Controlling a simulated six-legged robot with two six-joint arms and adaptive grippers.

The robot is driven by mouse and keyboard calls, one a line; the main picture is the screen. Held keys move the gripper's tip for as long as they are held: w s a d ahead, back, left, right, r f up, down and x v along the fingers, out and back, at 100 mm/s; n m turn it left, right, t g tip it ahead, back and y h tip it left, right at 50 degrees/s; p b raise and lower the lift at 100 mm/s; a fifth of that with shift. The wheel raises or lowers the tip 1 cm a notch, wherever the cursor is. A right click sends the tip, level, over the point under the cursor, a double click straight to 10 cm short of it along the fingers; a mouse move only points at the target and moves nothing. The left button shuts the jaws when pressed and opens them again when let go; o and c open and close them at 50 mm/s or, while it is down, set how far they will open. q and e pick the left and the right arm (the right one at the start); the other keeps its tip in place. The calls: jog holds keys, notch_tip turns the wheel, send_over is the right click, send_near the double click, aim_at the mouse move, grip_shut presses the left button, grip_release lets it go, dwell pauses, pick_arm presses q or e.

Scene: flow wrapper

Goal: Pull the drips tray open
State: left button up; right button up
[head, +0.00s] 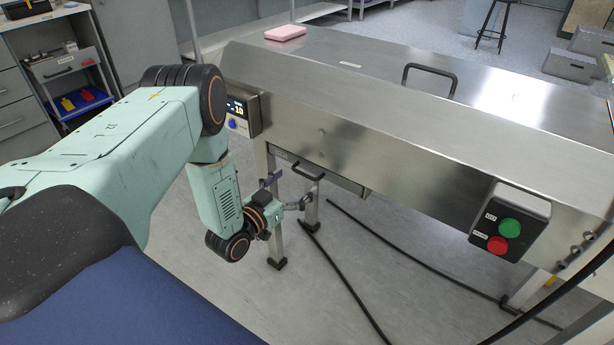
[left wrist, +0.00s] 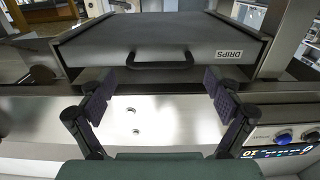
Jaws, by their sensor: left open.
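The drips tray (head: 345,182) is a grey metal drawer under the steel machine body. Its front, labelled DRIPS, fills the upper part of the left wrist view (left wrist: 105,47). A black bar handle (head: 308,173) is on its front and also shows in the left wrist view (left wrist: 160,62). My left gripper (head: 289,190) is open in front of the tray. In the left wrist view its two dark pads (left wrist: 160,92) stand apart, one beyond each end of the handle, with nothing between them. I see no contact with the handle. My right gripper is not in view.
The machine's steel body (head: 390,130) overhangs the tray. A display box (head: 241,114) is at its left end and a green and red button box (head: 510,222) at right. Machine legs (head: 275,245) stand near my gripper. Black cables (head: 345,280) lie on the floor.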

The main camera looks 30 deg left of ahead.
aim_at(305, 175)
pick_arm(q)
jog(key=w, duration=0.2)
jog(key=w+b, duration=0.1)
jog(key=shift+w+d, duration=0.2)
jog(key=shift+w, duration=0.2)
jog(key=shift+w+d, duration=0.1)
jog(key=shift+c, duration=0.4)
jog(key=c, duration=1.3)
jog(key=shift+d+f, duration=0.1)
